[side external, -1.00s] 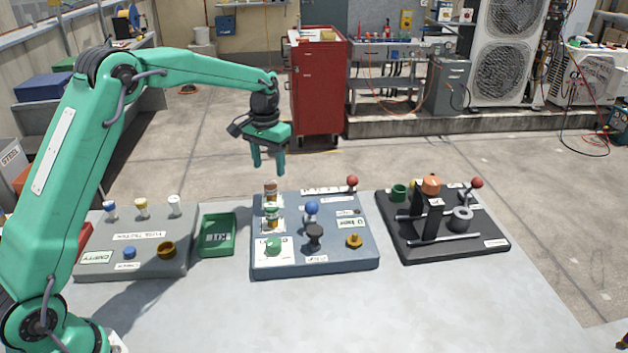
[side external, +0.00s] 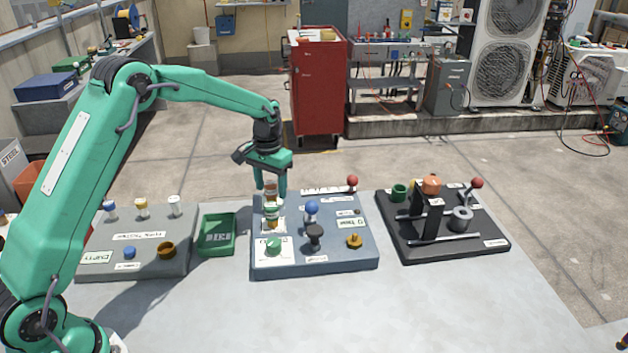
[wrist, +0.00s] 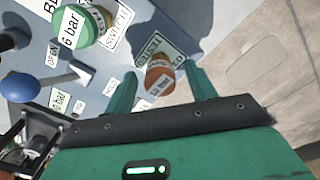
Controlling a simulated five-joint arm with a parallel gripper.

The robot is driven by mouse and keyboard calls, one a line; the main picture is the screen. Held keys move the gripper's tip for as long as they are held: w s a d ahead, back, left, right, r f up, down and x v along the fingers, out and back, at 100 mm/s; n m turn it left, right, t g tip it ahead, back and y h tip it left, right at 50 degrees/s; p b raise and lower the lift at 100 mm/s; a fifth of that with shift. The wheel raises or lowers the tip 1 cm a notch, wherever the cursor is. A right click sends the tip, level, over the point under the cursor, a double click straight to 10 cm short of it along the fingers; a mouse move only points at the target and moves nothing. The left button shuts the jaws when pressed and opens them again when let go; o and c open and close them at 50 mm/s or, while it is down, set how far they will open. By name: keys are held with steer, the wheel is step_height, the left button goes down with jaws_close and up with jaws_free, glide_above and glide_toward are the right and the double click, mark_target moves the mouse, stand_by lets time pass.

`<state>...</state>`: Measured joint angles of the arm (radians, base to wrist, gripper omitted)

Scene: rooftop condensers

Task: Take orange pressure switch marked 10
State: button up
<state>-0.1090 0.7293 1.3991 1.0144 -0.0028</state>
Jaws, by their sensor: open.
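The orange pressure switch (side external: 270,187) stands upright at the back left of the grey-blue panel (side external: 330,260). In the wrist view the orange switch (wrist: 158,78) shows a small white label that seems to read 10 bar. My gripper (side external: 271,190) is open, pointing down, with its fingers at the switch's two sides. In the wrist view my gripper (wrist: 162,86) has one finger left and one right of the switch, with visible gaps. A green-topped switch marked 6 bar (wrist: 75,25) is beside it; it also shows just in front in the side view (side external: 272,213).
The panel also carries a blue-knobbed lever (side external: 312,208), a black knob (side external: 315,233), a green button (side external: 274,246) and a red ball (side external: 352,181). A green tray (side external: 217,250) lies to its left. A black fixture (side external: 455,250) stands to its right. The front table is clear.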

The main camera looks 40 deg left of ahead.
steer(key=shift+f, duration=0.65)
steer(key=c, duration=1.2)
steer(key=shift+r, duration=0.1)
